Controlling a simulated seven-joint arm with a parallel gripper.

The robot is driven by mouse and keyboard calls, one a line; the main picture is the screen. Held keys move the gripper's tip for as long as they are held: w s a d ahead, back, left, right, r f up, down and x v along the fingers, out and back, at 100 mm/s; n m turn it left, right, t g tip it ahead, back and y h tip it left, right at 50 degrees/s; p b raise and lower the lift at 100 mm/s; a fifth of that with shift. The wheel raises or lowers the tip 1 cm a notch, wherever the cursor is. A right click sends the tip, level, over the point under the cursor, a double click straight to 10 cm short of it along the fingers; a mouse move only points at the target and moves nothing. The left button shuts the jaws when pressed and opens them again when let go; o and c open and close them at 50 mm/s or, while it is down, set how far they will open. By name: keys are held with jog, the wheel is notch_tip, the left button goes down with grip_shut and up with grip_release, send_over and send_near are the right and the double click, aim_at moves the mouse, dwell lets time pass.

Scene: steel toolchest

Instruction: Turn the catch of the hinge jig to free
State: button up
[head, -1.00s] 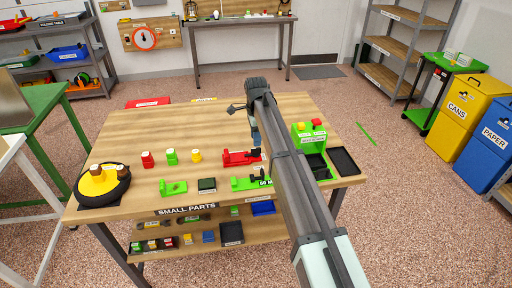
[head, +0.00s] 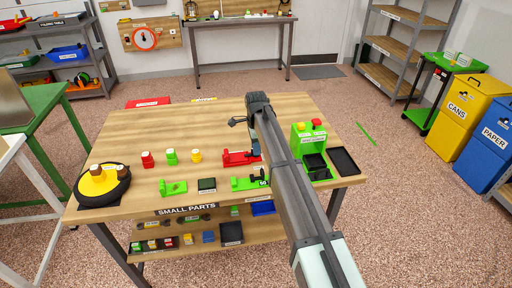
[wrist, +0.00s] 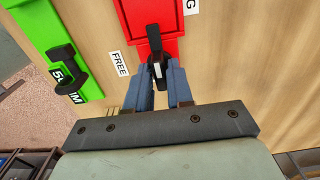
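The hinge jig (wrist: 136,14) is a red block on the wooden bench, and it also shows in the head view (head: 236,158). Its black catch (wrist: 154,38) stands at the jig's near end in the wrist view. A white FREE label (wrist: 119,63) lies to the left of the catch, and another label, partly cut off and ending in G (wrist: 191,6), lies to the upper right. My gripper (wrist: 160,72) is over the catch, with its two blue-grey fingers drawn in on either side of the catch's handle. The fingertips appear to touch it.
A green jig (wrist: 62,50) with a black knob lies beside the red one. A second green jig (head: 174,188), small blocks and a yellow-and-black round fixture (head: 103,184) stand to the left. A green box (head: 307,140) and black tray (head: 345,161) are to the right.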

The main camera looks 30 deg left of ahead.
grip_shut()
jog(key=n, duration=0.3)
jog(key=shift+n, duration=0.4)
jog(key=n, duration=0.4)
jog(key=shift+n, duration=0.3)
jog(key=n, duration=0.5)
jog(key=shift+n, duration=2.3)
